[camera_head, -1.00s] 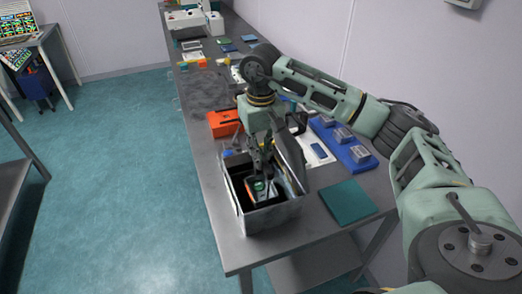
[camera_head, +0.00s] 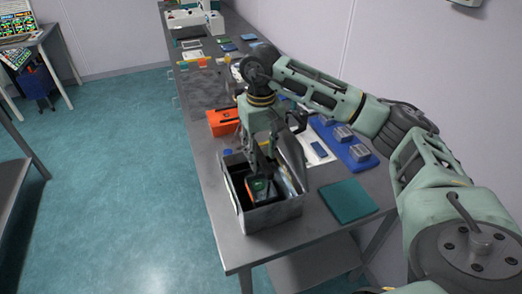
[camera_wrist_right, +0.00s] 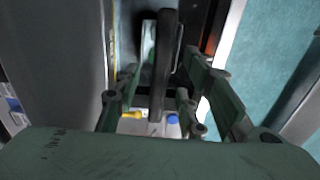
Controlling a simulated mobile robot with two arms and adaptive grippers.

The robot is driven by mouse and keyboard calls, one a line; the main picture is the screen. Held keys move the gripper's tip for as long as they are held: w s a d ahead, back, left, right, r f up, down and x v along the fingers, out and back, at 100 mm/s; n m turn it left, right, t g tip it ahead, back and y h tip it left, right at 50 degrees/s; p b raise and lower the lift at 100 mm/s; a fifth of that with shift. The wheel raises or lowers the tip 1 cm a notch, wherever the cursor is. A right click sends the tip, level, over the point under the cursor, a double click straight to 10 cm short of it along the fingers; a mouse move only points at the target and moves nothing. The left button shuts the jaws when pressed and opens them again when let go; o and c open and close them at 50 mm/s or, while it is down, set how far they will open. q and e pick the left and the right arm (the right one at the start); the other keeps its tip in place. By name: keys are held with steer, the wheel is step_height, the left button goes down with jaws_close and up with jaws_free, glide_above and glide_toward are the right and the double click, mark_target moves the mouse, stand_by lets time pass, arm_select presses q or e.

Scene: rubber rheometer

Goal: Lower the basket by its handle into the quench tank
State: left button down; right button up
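The quench tank (camera_head: 275,220) is an open grey box at the near end of the bench. Inside it is a dark basket (camera_head: 249,189) with an orange-red edge, largely hidden by the tank walls and my gripper. My right gripper (camera_head: 262,172) points down into the tank's mouth over the basket. In the right wrist view, a dark upright bar (camera_wrist_right: 165,60), apparently the handle, stands between the fingers of my right gripper (camera_wrist_right: 164,55). Whether both fingers press on it is unclear. My left gripper is in no view.
An orange box (camera_head: 222,122) stands behind the tank. To its right are a blue tray (camera_head: 357,162) with grey blocks and a teal mat (camera_head: 347,201). A small blue item (camera_head: 227,152) lies close behind the tank. The bench's left edge borders open floor (camera_head: 120,190).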

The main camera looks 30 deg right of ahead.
step_height(320, 180, up, 12)
stand_by(0.5)
stand_by(0.6)
